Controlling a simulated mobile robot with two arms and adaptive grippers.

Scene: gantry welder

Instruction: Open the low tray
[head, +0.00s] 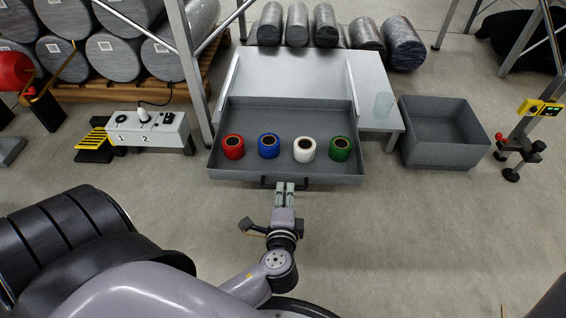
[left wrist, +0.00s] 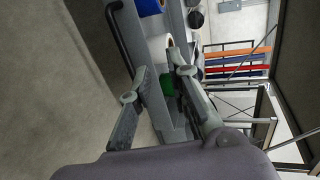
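The low tray (head: 230,110) is a grey, shallow open box at the front of a light grey table (head: 290,75). It holds a red roll (head: 233,147), a blue roll (head: 268,146), a white roll (head: 304,149) and a green roll (head: 340,149). A dark bar handle (head: 267,182) is on its front wall; it also shows in the left wrist view (left wrist: 119,38). My left gripper (head: 285,186) is at the middle of the handle, pointing at the tray. In the left wrist view its fingers (left wrist: 163,66) are apart; whether the handle lies between them is unclear. My right gripper is not in view.
A grey bin (head: 443,135) stands on the floor right of the table. A white control box (head: 148,130) and a frame leg (head: 190,75) stand on the left. The floor before the tray is clear apart from my arm.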

